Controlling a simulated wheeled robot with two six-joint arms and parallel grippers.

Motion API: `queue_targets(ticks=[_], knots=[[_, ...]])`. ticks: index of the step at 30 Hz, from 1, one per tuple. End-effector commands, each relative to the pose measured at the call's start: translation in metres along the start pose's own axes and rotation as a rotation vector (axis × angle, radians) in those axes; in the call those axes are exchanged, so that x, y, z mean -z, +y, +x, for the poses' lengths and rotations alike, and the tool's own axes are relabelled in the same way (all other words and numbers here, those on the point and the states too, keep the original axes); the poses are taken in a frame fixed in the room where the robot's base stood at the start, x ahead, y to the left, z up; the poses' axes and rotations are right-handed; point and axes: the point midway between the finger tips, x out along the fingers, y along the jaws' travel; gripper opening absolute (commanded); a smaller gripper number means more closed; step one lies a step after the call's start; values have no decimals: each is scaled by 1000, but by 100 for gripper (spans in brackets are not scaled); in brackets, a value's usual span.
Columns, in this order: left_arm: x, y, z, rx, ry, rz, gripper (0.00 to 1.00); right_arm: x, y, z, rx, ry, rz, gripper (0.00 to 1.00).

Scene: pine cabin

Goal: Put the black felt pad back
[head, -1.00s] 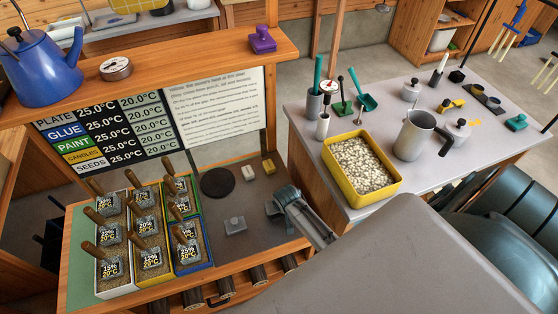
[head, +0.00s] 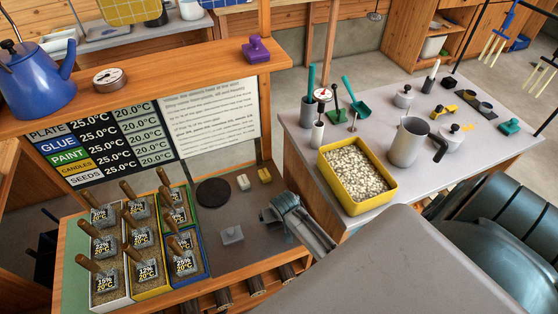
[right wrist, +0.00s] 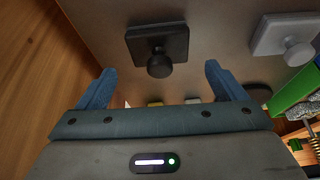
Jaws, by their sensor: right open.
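A black square pad with a round black knob (right wrist: 158,45) lies on the grey bench top in the right wrist view. It sits beyond my right gripper's fingertips, roughly midway between them from side to side, and no finger touches it. My right gripper (right wrist: 160,80) is open and empty. My left gripper is not in view.
A grey knobbed pad (head: 232,234) lies left of my right gripper. A black disc (head: 213,192), a white block (head: 243,182) and a yellow block (head: 264,175) are behind. A yellow gravel tray (head: 333,182) stands on the right table.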

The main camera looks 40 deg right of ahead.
Motion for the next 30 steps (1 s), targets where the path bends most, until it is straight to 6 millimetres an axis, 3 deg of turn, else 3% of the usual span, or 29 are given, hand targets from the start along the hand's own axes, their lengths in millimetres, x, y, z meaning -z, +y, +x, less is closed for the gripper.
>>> queue_targets(ticks=[6, 12, 18, 30], knots=[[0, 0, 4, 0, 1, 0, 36, 0, 0, -43, 1, 3, 0, 90], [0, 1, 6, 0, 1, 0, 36, 1, 0, -71, 0, 3, 0, 90], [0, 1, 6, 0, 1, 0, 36, 0, 0, -81, 0, 1, 0, 90], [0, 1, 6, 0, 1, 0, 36, 0, 0, -82, 0, 0, 0, 90]])
